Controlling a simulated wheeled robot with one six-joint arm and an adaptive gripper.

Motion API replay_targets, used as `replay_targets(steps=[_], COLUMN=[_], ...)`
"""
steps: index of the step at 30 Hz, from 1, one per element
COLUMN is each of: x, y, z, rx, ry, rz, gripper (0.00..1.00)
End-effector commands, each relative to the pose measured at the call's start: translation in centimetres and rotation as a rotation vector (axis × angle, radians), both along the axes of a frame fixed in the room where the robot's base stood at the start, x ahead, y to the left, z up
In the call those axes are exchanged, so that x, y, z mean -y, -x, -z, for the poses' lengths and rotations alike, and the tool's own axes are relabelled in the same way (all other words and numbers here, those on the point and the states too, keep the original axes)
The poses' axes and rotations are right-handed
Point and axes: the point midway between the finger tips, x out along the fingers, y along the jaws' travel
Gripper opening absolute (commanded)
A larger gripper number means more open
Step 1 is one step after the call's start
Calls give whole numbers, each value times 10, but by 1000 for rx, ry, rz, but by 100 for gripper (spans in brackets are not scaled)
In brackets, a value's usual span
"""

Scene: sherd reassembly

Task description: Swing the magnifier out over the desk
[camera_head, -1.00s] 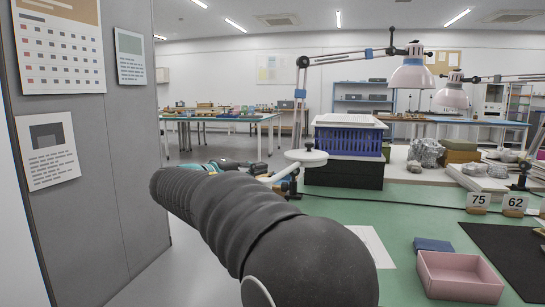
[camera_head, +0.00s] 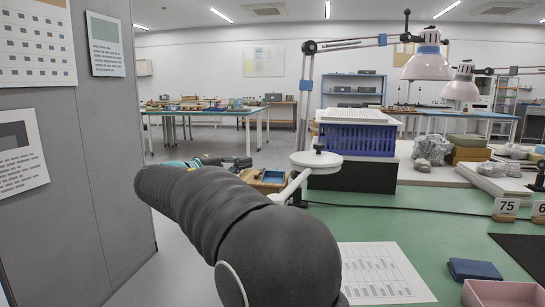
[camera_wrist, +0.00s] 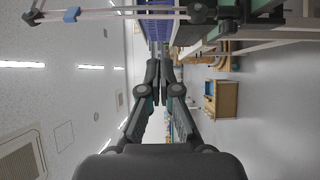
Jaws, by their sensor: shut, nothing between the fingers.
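A white round head with a dark knob on top, which looks like the magnifier (camera_head: 316,161), sits on a short white arm at the left edge of the green desk (camera_head: 440,228) in the head view. It stands in front of the blue crate. My gripper (camera_wrist: 157,62) is shut and empty in the wrist view, its fingers pointing toward the blue crate. In the head view my own dark arm hides most of the gripper; only teal parts show left of the magnifier. The gripper appears apart from the magnifier. I cannot make out the magnifier surely in the wrist view.
The blue crate (camera_head: 357,138) stands on a black box behind the magnifier. Pink lamps (camera_head: 427,64) hang on jointed arms above. A grey partition (camera_head: 95,150) stands at left.

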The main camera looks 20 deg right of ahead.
Motion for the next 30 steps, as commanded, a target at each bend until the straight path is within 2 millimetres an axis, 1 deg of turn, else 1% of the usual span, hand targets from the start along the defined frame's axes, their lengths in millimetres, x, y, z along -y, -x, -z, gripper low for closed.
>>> replay_targets(steps=[5, 12, 19, 21, 24, 30], x=[25, 72, 109, 113, 119, 125], y=[-5, -20, -34, -21, -12, -2], z=[-1, -1, -1, -2, -1, -1], rx=[0, 1, 0, 2, 1, 1], ry=[1, 0, 0, 0, 0, 0], rz=[16, 24, 22, 20, 17, 17], gripper=[0, 0, 0, 0, 0, 0])
